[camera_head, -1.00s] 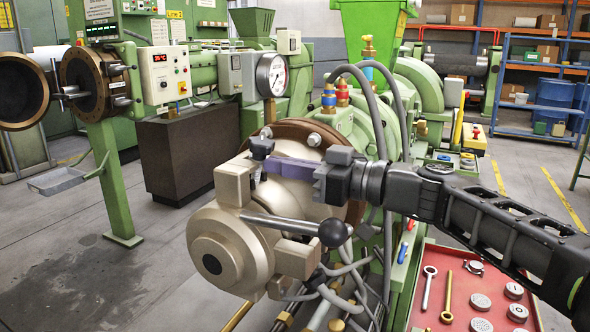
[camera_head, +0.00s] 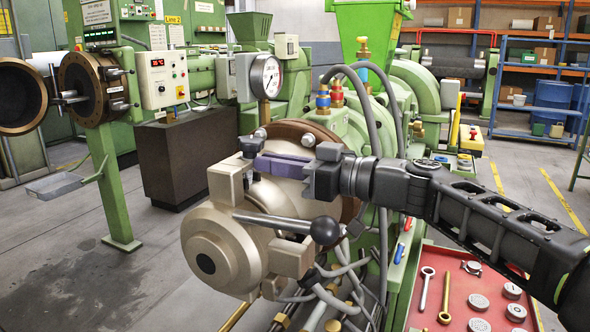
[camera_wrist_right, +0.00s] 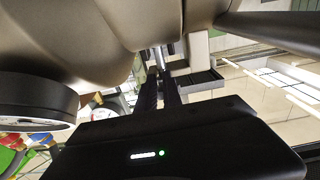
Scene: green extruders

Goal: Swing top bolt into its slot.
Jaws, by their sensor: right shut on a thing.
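The top bolt (camera_head: 252,147) shows as a dark nut at the top of the beige round die head (camera_head: 208,248), beside a beige lug block (camera_head: 228,180). My right gripper (camera_head: 263,164) reaches in from the right, its long purple-grey fingers shut on the bolt just below the nut. In the right wrist view, the dark fingers (camera_wrist_right: 160,88) run up to a small metallic shank (camera_wrist_right: 158,58). The fingers and nut hide most of the shank, so I cannot tell how it sits in the slot. My left gripper is not in view.
A lever with a black ball knob (camera_head: 325,230) sticks out from the die head below my gripper. Grey hoses (camera_head: 345,285) hang beneath. A pressure gauge (camera_head: 265,77) stands behind. A red tool tray (camera_head: 455,300) is at lower right. The floor at left is open.

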